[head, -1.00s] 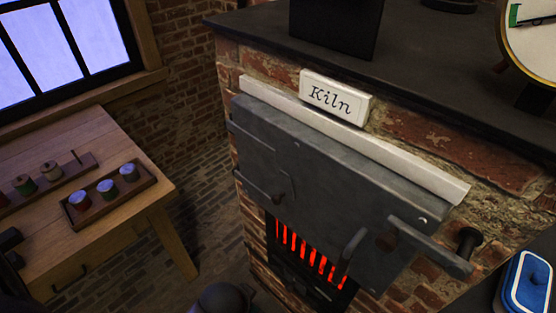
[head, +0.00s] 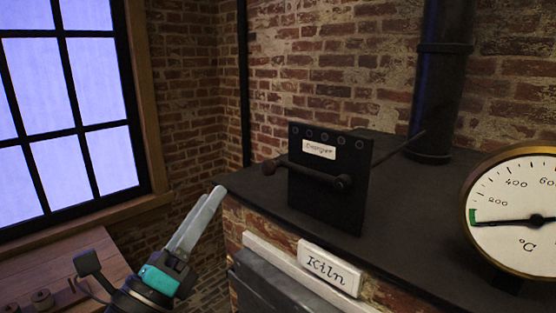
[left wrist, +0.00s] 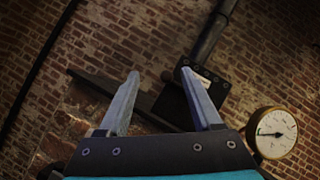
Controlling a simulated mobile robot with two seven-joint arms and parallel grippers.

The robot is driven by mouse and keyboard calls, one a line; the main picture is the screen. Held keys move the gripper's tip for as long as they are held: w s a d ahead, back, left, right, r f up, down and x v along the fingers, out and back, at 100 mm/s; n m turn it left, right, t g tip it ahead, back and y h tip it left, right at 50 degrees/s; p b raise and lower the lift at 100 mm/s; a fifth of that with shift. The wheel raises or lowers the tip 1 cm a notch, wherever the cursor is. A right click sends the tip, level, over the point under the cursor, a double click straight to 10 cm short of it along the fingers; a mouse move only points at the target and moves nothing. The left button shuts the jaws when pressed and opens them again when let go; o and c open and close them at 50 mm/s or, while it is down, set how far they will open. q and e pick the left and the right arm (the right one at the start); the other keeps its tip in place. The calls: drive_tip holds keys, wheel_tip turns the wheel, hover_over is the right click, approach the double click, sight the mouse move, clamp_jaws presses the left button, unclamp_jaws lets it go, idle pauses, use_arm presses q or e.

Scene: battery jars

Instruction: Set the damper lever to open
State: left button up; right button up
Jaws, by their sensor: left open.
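The damper (head: 330,205) is an upright black plate with a small label, standing on the kiln's dark top in the head view. Its dark lever (head: 312,174) lies nearly level across the front, with a round knob at the left end and a hub at the right. Several small round marks run along the plate's top edge. My left gripper (head: 208,205) is open and empty, left of the damper and apart from it, with fingers pointing up. In the left wrist view the damper (left wrist: 207,82) shows partly behind the right finger of my left gripper (left wrist: 160,74). My right gripper is out of view.
A black stovepipe (head: 440,90) rises behind the damper, with a thin rod running to it. A round dial gauge (head: 520,190) stands at the right. The Kiln sign (head: 330,268) is below the damper. A window and wooden table (head: 85,265) are at the left.

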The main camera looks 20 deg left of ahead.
sight(278, 160)
use_arm(q)
drive_tip(key=w+d+r+m+h+p, duration=0.1)
drive_tip(key=w+m+p, duration=0.1)
drive_tip(key=w, duration=0.2)
drive_tip(key=w+d+r+m+g+h+p, duration=0.1)
drive_tip(key=w+d+m+p, duration=0.1)
drive_tip(key=w, duration=0.2)
drive_tip(key=w+d+r+m+g+h+p, duration=0.1)
drive_tip(key=w+d+m+p, duration=0.1)
drive_tip(key=w, duration=0.3)
drive_tip(key=shift+r+m+h, duration=0.35)
drive_tip(key=shift+m+h, duration=0.05)
drive_tip(key=shift+w+d+r+p, duration=0.2)
drive_tip(key=shift+w+p, duration=0.15)
drive_tip(key=shift+w, duration=0.3)
clamp_jaws()
idle(0.7)
